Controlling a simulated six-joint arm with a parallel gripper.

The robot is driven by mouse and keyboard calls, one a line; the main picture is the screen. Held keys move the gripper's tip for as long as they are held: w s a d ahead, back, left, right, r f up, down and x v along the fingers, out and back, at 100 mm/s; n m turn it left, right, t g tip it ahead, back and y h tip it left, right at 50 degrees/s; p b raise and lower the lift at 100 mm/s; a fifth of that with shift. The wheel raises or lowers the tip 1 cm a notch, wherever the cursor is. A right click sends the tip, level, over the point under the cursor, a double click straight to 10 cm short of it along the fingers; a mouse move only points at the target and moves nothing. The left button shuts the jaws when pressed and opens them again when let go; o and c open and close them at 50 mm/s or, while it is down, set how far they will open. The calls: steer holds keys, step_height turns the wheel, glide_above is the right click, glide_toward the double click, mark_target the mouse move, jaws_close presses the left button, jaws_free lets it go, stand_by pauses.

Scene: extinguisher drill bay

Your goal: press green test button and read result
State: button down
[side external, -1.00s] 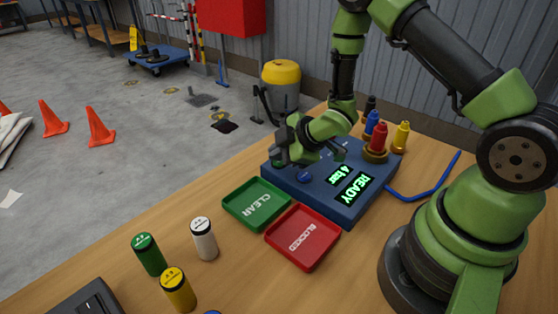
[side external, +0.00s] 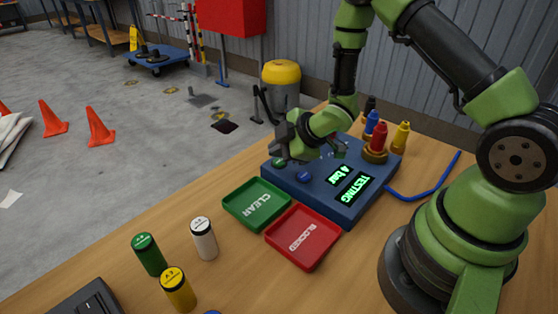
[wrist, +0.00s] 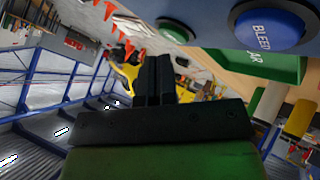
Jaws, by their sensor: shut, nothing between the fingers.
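The blue test unit (side external: 325,200) stands on the bench, and its lit display (side external: 354,188) reads "TESTING" with "4 bar". Its green button (side external: 279,162) sits at the unit's far left corner and also shows in the wrist view (wrist: 176,31). A blue button (side external: 303,176) sits beside it; in the wrist view it is marked "BLEED" (wrist: 270,28). My gripper (side external: 283,150) is shut and empty, just above the green button. In the wrist view its fingers (wrist: 159,65) appear apart from the button.
A green tray (side external: 232,211) marked "CLEAR" and a red tray (side external: 286,252) marked "BLOCKED" lie before the unit. Green (side external: 149,255), white (side external: 204,239) and yellow (side external: 178,289) cylinders stand nearby. Several coloured nozzles, one red (side external: 378,138), stand on the unit's far side.

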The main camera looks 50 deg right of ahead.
mark_target(279, 163)
steer(key=shift+r, duration=0.15)
steer(key=shift+r, duration=2.55)
steer(key=shift+r, duration=0.25)
steer(key=s+r+m+h, duration=0.1)
steer(key=s+r+m, duration=0.35)
steer(key=r, duration=0.25)
steer(key=s+r+m+h, duration=0.25)
steer(key=r+m, duration=0.25)
steer(key=r, duration=0.3)
steer(key=s+a+r+m+g+y, duration=0.1)
steer(key=s+a+r+m, duration=0.1)
steer(key=s, duration=0.5)
steer(key=s+a+r+m+y, duration=0.2)
steer(key=s+a+m, duration=0.1)
steer(key=s, duration=0.4)
steer(key=shift+s+m+g, duration=0.2)
steer(key=shift+m+g, duration=0.2)
steer(key=shift+m, duration=0.05)
steer(key=shift+r+y, duration=0.1)
steer(key=shift+y, duration=0.15)
